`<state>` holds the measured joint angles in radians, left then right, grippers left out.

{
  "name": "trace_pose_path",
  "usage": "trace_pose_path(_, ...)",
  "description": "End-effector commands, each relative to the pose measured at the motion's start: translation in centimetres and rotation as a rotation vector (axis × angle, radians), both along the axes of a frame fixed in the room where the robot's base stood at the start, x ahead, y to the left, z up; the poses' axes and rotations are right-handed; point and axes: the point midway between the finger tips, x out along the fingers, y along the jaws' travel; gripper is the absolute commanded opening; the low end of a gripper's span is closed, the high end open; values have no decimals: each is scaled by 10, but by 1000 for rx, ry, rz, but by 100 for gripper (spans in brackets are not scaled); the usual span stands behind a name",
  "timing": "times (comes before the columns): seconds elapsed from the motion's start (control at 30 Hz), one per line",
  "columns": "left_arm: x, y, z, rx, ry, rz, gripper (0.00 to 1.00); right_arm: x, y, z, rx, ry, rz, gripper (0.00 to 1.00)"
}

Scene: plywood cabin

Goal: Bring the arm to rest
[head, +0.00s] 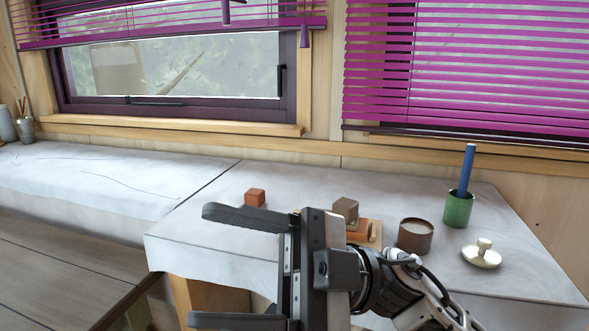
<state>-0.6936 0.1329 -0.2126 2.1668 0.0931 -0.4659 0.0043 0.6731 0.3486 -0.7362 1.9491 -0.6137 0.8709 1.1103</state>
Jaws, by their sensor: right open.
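My right gripper (218,268) is in the lower middle of the head view, its arm coming in from the lower right. Its two dark fingers point left and stand wide apart, with nothing between them. The gripper is in front of the white-topped counter (195,240) and hides part of its front edge. My left gripper is not in the head view.
On the counter are an orange block (255,197), a brown block (346,209) by an orange piece, a brown pot (416,236), a green cup (458,210) with a blue stick (467,168), and a cream lid (482,254). A bench (90,185) extends left.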

Motion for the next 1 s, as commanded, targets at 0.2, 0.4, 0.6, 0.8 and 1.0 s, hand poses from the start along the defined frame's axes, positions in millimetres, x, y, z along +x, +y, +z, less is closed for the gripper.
trace_pose_path(0.2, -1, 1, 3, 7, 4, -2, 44, 83, -46, -47, 280, 474, -525, 62)
trace_pose_path(0.4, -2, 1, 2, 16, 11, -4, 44, 116, -107, -176, 172, 899, -1025, 62)
trace_pose_path(0.6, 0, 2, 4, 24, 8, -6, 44, 72, -156, -308, -149, 1227, -1333, 62)
trace_pose_path(0.8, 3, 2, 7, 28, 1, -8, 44, 10, -180, -380, -429, 1411, -1435, 62)
trace_pose_path(1.0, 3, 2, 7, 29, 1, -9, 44, -12, -186, -399, -523, 1461, -1451, 62)
